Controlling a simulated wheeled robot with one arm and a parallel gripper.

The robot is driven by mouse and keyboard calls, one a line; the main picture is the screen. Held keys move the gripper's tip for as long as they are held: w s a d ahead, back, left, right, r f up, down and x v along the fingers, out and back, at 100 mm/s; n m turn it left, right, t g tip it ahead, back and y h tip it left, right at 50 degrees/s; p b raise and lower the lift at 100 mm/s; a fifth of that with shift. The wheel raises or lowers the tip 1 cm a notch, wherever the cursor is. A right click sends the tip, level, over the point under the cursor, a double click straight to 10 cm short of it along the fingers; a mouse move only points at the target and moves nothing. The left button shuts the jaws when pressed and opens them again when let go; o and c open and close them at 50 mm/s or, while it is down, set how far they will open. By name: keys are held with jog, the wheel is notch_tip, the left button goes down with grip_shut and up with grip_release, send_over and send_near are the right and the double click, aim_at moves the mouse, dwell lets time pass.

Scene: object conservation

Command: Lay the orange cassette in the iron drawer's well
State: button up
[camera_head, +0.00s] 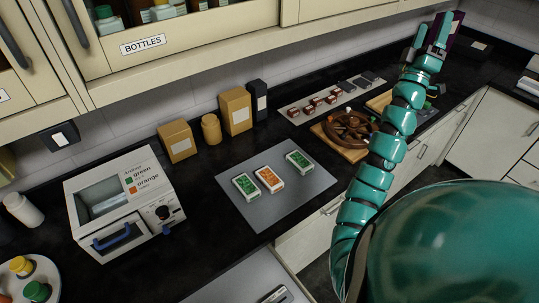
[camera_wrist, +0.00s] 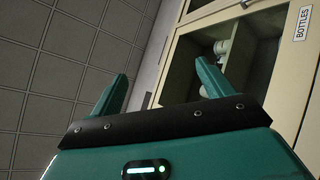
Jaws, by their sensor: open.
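The orange cassette (camera_head: 270,179) lies on a grey mat (camera_head: 290,208) on the black counter, between two green cassettes (camera_head: 245,187) (camera_head: 299,161). My gripper (camera_head: 434,35) is raised at the far upper right of the head view, well away from the cassettes. Its two teal fingers are spread and empty, as the wrist view (camera_wrist: 161,72) also shows. A grey drawer-like surface (camera_head: 235,285) shows at the bottom edge, with a small metal item on it. I cannot tell whether this is the iron drawer, and no well is clear there.
A white box device (camera_head: 125,200) with a window, a blue handle and a label reading "green" and "orange" stands left of the mat. Tan containers (camera_head: 236,110) stand behind. A brown wheel (camera_head: 350,130) lies to the right. The cabinet marked BOTTLES (camera_head: 143,44) overhangs the counter.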

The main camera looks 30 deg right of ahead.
jog(key=w+d+f+m+g+y+p, duration=0.1)
jog(key=w+d+f+m+g+y, duration=0.1)
jog(key=w+f+m+g+y, duration=0.25)
jog(key=w+d+f+m+g+y+p, duration=0.1)
jog(key=w+d+f+m+g+y, duration=0.15)
jog(key=w+f+m, duration=0.4)
jog(key=w+a+f+n+t+y, duration=0.1)
jog(key=w+a+f+n+y, duration=0.2)
jog(key=w+a+f+y, duration=0.25)
jog(key=w+a+f+n+t+y, duration=0.1)
jog(key=w+a+f+n+y, duration=0.1)
jog(key=w+a+f, duration=0.5)
jog(key=n+g+y+b, duration=0.6)
jog(key=g+y+b, duration=0.1)
jog(key=y, duration=0.4)
send_over(270, 178)
jog(key=shift+h, duration=0.25)
jog(key=f, duration=2.3)
jog(key=shift+s, duration=0.25)
jog(key=shift+w+d+f+p, duration=0.1)
jog(key=shift+f+p, duration=0.15)
jog(key=shift+p, duration=0.55)
jog(key=shift+w+f+p, duration=0.2)
jog(key=shift+f+p, duration=0.55)
jog(key=shift+f, duration=1.1)
jog(key=shift+f+p, duration=0.8)
jog(key=shift+p, duration=0.25)
jog(key=shift+f+p, duration=0.55)
jog(key=shift+f, duration=1.25)
